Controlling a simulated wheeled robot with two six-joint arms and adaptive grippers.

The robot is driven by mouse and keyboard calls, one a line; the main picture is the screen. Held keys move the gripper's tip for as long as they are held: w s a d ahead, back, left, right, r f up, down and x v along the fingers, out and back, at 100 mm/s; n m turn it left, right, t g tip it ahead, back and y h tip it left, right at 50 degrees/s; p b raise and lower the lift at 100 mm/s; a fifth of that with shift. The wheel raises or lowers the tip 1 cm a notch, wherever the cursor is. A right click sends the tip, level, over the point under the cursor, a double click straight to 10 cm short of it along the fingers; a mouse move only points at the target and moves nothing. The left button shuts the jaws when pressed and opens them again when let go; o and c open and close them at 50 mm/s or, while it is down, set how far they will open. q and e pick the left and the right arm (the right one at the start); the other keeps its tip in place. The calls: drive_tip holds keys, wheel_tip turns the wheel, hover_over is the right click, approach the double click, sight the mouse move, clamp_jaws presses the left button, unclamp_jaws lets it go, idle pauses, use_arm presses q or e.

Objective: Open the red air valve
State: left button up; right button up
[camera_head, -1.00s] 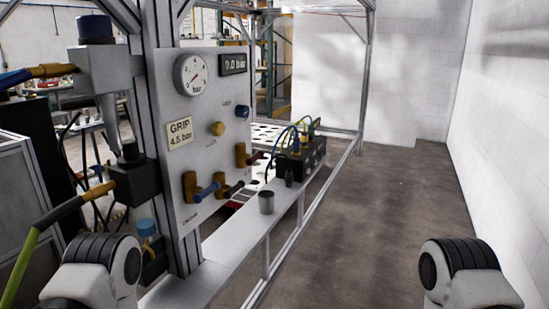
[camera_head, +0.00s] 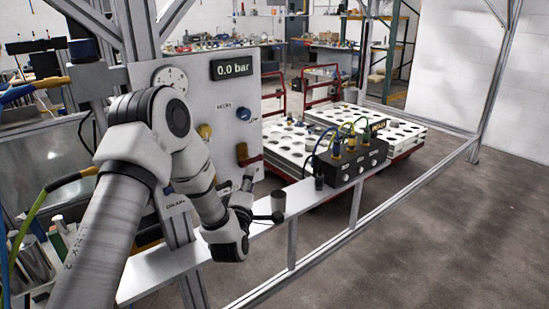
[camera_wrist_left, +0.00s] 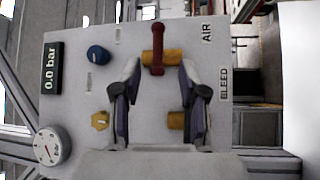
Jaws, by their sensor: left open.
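The red air valve handle (camera_head: 251,160) sits on a brass body (camera_head: 242,152) on the white panel (camera_head: 243,93). In the left wrist view, the red handle (camera_wrist_left: 157,46) crosses its brass body (camera_wrist_left: 171,58) beside the label AIR. My left gripper (camera_head: 262,197) is open and empty, lower than the handle in the head view. In the wrist view its fingers (camera_wrist_left: 160,75) are spread to either side of the brass body, with the handle beyond the tips. Contact cannot be told. The digital display (camera_head: 232,67) reads 0.0 bar. My right gripper is not in view.
A blue knob (camera_head: 243,113) and a yellow knob (camera_head: 205,131) stick out of the panel. A black box (camera_head: 350,163) with cables stands farther along. Another brass fitting (camera_wrist_left: 176,120) is by BLEED.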

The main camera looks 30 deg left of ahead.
sight(250, 162)
use_arm(q)
drive_tip(key=shift+w+a+r+p, duration=0.15)
drive_tip(key=shift+a+r, duration=0.1)
drive_tip(key=shift+a, duration=0.3)
drive_tip(key=shift+w+a+r+p, duration=0.15)
drive_tip(key=shift+a+r, duration=0.1)
drive_tip(key=shift+a, duration=0.25)
drive_tip(key=p+x, duration=0.1)
drive_tip(key=x, duration=0.2)
drive_tip(key=d+p+x, duration=0.1)
drive_tip(key=x, duration=0.2)
drive_tip(key=shift+w+f, duration=0.15)
drive_tip(key=shift+w, duration=0.15)
drive_tip(key=shift+a+f, duration=0.1)
drive_tip(key=shift+a, duration=0.35)
drive_tip(key=shift+d, duration=0.15)
clamp_jaws()
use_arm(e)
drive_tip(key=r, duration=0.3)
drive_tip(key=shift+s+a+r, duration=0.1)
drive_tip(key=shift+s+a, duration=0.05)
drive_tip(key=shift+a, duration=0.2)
